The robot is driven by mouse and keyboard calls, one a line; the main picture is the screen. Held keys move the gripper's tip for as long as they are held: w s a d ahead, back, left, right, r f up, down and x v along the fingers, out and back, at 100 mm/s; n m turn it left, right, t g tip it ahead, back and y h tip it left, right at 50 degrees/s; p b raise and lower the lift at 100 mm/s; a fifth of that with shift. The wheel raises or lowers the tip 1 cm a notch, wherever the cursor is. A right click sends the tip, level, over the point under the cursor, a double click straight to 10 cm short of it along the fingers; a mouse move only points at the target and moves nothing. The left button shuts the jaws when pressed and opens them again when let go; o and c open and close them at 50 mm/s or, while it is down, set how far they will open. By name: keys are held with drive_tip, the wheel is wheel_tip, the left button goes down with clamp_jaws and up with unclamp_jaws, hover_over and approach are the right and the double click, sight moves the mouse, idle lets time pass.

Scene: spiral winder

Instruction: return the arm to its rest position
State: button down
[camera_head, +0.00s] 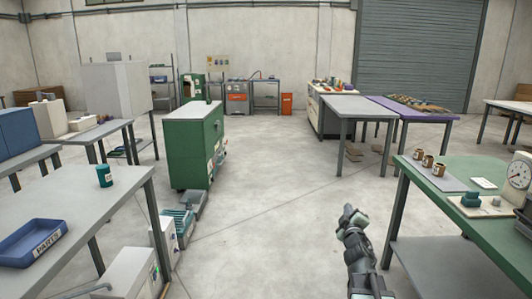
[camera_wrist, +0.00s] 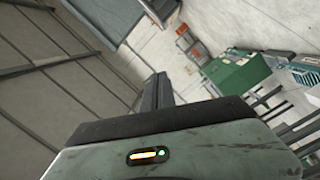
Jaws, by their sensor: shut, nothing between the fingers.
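My arm rises from the bottom of the head view, right of centre, over the bare floor. My gripper (camera_head: 350,212) is at its upper end, left of the green table and touching nothing. In the wrist view the dark fingers (camera_wrist: 155,92) lie together, with nothing between them. Below them is the grey-green gripper body with a small lit indicator. The wrist picture is tilted and looks out over the hall.
A green table (camera_head: 480,215) with brass-coloured parts and a dial gauge stands at right. A grey table (camera_head: 100,215) with a blue tray (camera_head: 32,242) stands at left. A green cabinet (camera_head: 190,150) is beyond it. The floor (camera_head: 270,215) between is clear.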

drive_tip(key=s+a+f+m+g, duration=0.3)
drive_tip(key=s+a+f+g, duration=0.15)
drive_tip(key=f, duration=0.35)
drive_tip(key=s+a+f+m+g, duration=0.4)
drive_tip(key=a+f, duration=0.1)
drive_tip(key=f, duration=0.3)
drive_tip(key=s+a+f+m+g+y, duration=0.1)
drive_tip(key=s+a+f+g+y, duration=0.25)
drive_tip(key=s, duration=0.55)
drive_tip(key=s+a+f+m+g, duration=0.1)
drive_tip(key=s+a+f+g, duration=0.25)
drive_tip(key=s+g, duration=0.35)
wheel_tip(320, 180, up, 18)
drive_tip(key=d+t+p, duration=0.1)
drive_tip(key=p, duration=1.8)
drive_tip(key=shift+s+r, duration=0.25)
drive_tip(key=shift+s, duration=0.2)
